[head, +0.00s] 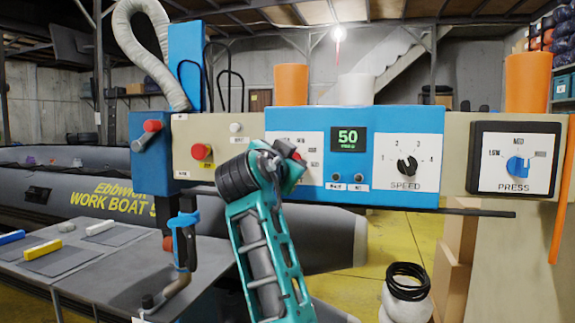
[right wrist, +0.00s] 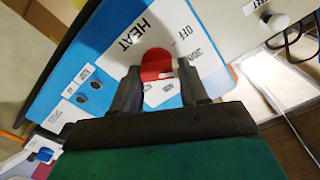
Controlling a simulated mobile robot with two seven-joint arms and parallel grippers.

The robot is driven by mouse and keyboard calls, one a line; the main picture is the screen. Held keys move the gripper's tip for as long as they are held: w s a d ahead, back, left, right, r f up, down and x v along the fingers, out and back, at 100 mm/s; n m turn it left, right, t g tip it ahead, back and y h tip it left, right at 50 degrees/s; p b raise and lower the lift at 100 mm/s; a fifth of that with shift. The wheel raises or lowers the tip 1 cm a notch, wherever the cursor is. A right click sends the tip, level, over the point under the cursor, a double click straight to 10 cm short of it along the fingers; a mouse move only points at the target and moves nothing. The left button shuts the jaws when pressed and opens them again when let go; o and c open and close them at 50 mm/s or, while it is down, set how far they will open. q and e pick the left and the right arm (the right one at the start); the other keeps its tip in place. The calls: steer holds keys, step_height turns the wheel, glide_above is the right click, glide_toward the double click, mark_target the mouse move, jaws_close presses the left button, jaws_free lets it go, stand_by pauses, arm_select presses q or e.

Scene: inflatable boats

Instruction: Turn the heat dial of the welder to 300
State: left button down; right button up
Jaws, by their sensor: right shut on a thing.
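The welder's blue control panel (head: 372,125) stands in front of me in the head view, its green display (head: 348,139) reading 50. The red heat dial (right wrist: 156,63) shows in the right wrist view, between the two dark fingers of my right gripper (right wrist: 159,72), which is shut on it. The HEAT, OFF and 300 labels are readable around it; other marks are partly covered or too blurred to read. I cannot tell the dial's exact setting. In the head view, my right gripper (head: 283,168) hides most of the dial. My left gripper is not in view.
The black speed knob (head: 407,166) and blue press knob (head: 517,166) are to the right on the panel. A red button (head: 201,152) is to the left. A grey workbench (head: 120,262) and an inflatable boat (head: 70,195) lie at the left.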

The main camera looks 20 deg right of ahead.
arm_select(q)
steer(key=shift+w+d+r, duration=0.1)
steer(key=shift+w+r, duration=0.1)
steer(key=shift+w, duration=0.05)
arm_select(e)
steer(key=o, duration=1.1)
steer(key=shift+c, duration=0.2)
arm_select(q)
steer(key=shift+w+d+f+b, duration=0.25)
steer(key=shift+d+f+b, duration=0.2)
steer(key=shift+b, duration=0.7)
arm_select(e)
steer(key=v, duration=1.3)
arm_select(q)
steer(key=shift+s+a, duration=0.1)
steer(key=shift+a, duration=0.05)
arm_select(e)
steer(key=shift+a, duration=0.1)
